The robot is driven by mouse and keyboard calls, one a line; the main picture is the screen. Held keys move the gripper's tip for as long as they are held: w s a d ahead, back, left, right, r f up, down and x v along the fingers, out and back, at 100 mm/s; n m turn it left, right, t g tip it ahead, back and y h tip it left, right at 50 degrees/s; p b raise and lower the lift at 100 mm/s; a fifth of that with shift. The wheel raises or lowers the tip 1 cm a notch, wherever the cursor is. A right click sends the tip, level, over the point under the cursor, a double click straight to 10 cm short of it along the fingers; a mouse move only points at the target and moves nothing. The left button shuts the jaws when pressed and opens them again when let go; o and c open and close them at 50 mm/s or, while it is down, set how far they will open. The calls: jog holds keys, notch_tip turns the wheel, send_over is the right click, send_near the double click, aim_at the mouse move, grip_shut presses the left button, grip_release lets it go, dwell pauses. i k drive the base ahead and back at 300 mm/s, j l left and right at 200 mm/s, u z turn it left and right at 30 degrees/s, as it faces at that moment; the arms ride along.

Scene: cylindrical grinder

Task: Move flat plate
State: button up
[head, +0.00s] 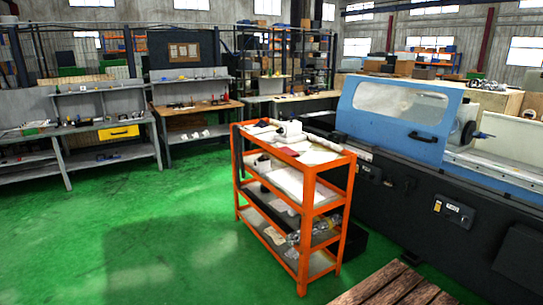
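My gripper is not in the head view. I cannot pick out a flat plate for certain. An orange shelf cart (307,225) stands in the middle, with several pale items on its top shelf. A white blocky or rolled item (289,129) and a pale flat-looking sheet or piece (318,158) lie there. They are too small to name surely. The middle shelf holds a wide whitish flat piece (286,181), partly hidden by the cart's frame. Lower shelves hold small metallic and clear items.
A blue and dark grinder machine (395,120) stands right behind the cart. Workbenches with tools, one with a yellow drawer (118,132), line the left and back. A wooden pallet or boards (395,287) lie at the bottom right. The green floor (130,230) is clear left of the cart.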

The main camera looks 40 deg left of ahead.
aim_at(290, 152)
jog(key=u, duration=1.5)
jog(key=i+j+u, duration=0.15)
jog(key=i+u, duration=0.3)
jog(key=i, duration=0.6)
jog(key=i+z, duration=0.1)
jog(key=i, duration=0.5)
jog(key=i+j, duration=0.15)
jog(key=i, duration=0.45)
jog(key=i+j+z, duration=0.15)
jog(key=i, duration=0.45)
jog(key=i+j+z, duration=0.15)
jog(key=i+z, duration=0.2)
jog(key=i+j+z, duration=0.35)
jog(key=i, duration=0.15)
jog(key=i+j+z, duration=0.35)
